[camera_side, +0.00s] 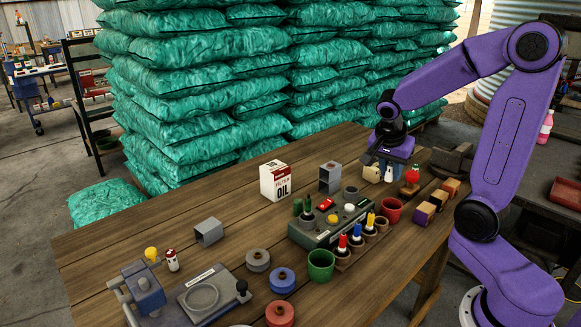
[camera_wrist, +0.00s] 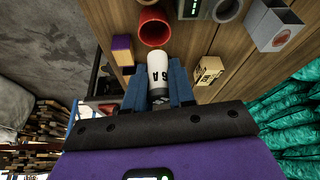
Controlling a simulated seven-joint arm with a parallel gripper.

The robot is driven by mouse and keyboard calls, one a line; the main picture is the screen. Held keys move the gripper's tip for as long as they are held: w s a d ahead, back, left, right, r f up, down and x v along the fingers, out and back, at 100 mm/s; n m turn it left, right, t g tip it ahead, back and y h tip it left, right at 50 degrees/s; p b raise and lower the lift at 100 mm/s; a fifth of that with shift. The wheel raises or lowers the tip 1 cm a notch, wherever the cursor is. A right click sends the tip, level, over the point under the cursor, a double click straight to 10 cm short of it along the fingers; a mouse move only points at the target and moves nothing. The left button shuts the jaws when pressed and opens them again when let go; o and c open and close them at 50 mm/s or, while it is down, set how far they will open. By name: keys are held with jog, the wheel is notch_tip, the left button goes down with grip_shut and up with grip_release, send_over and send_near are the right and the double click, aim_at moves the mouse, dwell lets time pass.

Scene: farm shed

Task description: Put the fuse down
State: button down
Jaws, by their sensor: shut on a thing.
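The fuse (camera_wrist: 158,68) is a white cylinder with dark lettering that reads like "6A" and a grey end. My gripper (camera_wrist: 158,90) has its blue fingers shut on it, one on each side. In the side view my gripper (camera_side: 389,160) points down over the far right part of the wooden table, and the white fuse (camera_side: 389,175) shows small beneath it. I cannot tell whether the fuse touches the table.
A tan block (camera_side: 372,174) stands close left of the fuse; a red tomato-like thing (camera_side: 412,175) is to its right. A red cup (camera_side: 391,210), wooden blocks (camera_side: 437,198), a button panel (camera_side: 310,232) and an oil box (camera_side: 275,181) stand nearby.

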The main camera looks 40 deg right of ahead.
jog(key=w+a+r+n+t+y, duration=0.2)
jog(key=w+a+r+n, duration=0.35)
jog(key=w, duration=0.25)
jog(key=w+a+r+n+t+y, duration=0.15)
jog(key=w+a+r+n, duration=0.25)
jog(key=w+a+n, duration=0.4)
send_near(276, 164)
jog(key=shift+w+d+f+m, duration=0.25)
jog(key=shift+w+f, duration=0.45)
jog(key=shift+f, duration=0.05)
jog(key=shift+w+f, duration=0.3)
jog(key=shift+f, duration=1.5)
jog(key=shift+f, duration=0.15)
jog(key=c, duration=1)
grip_release()
jog(key=shift+o, duration=0.2)
